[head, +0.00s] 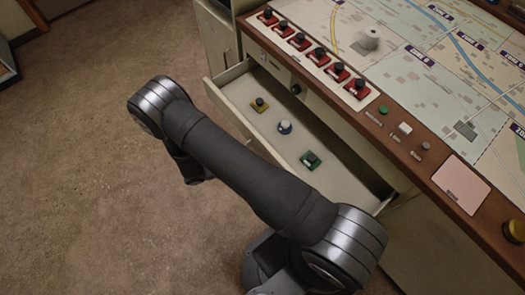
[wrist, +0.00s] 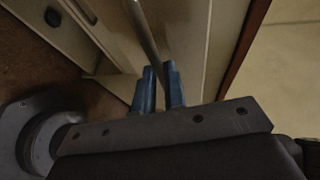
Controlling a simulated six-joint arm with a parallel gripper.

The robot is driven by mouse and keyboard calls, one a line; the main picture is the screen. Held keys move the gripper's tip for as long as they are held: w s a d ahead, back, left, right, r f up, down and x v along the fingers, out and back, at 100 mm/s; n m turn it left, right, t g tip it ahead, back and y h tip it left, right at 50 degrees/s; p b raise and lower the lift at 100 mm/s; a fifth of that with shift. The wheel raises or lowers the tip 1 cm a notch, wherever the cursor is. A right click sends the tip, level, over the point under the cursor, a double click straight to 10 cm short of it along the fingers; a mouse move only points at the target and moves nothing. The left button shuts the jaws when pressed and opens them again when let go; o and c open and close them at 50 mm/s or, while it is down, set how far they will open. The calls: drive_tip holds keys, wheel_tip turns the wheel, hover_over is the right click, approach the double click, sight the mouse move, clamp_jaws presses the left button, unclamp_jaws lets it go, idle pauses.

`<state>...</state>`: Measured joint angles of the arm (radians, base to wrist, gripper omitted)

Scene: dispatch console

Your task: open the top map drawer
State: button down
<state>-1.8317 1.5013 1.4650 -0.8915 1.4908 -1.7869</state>
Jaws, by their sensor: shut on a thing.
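The top map drawer (head: 243,89) stands pulled out from the console in the head view, so its inside shows. In the head view my arm crosses in front of the drawer, and the gripper and handle are hidden.
The console top carries a map (head: 405,65), a row of red-based switches (head: 321,55), a grey knob (head: 370,38) and a pink card (head: 461,184). A cabinet door (head: 218,40) stands left of the drawer. The carpet (head: 80,200) at left is clear.

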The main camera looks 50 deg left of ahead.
drive_tip(key=shift+s, duration=0.7)
drive_tip(key=c, duration=1.5)
unclamp_jaws()
drive_tip(key=v, duration=1.7)
drive_tip(key=shift+s+a, duration=0.1)
drive_tip(key=shift+s, duration=0.1)
